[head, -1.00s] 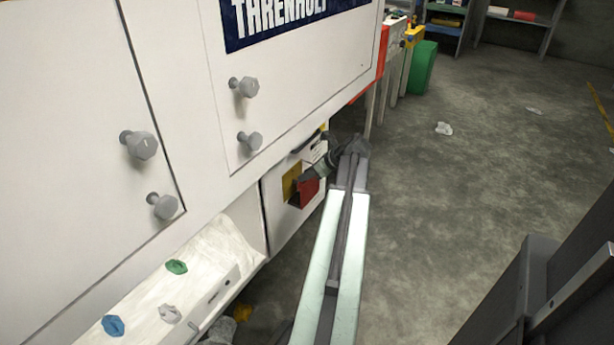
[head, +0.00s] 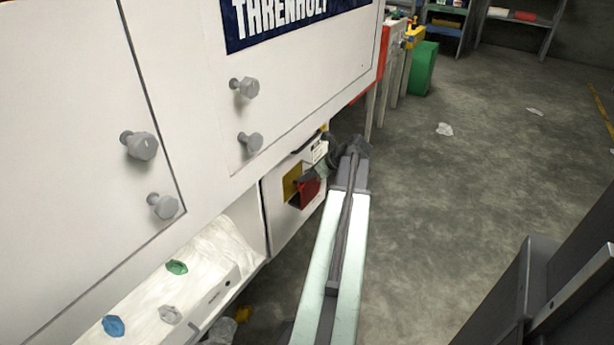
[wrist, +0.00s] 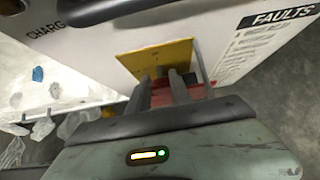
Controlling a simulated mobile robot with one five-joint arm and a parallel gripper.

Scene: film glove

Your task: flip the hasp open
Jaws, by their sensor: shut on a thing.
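A red hasp (head: 305,193) stands out from the front of a low white panel, beside a yellow plate (head: 291,182). In the wrist view the red hasp (wrist: 163,97) shows between and beside my two dark fingers, with the yellow plate (wrist: 150,58) just behind. My gripper (wrist: 165,77) is shut on the red hasp. In the head view my gripper (head: 302,180) reaches in from the right at the hasp, and its fingers hide part of it. The exact contact is hard to see.
The white panel (wrist: 225,28) carries a FAULTS list and a dark handle-like bar (wrist: 95,10). A large white cabinet with grey knobs (head: 142,145) overhangs it.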

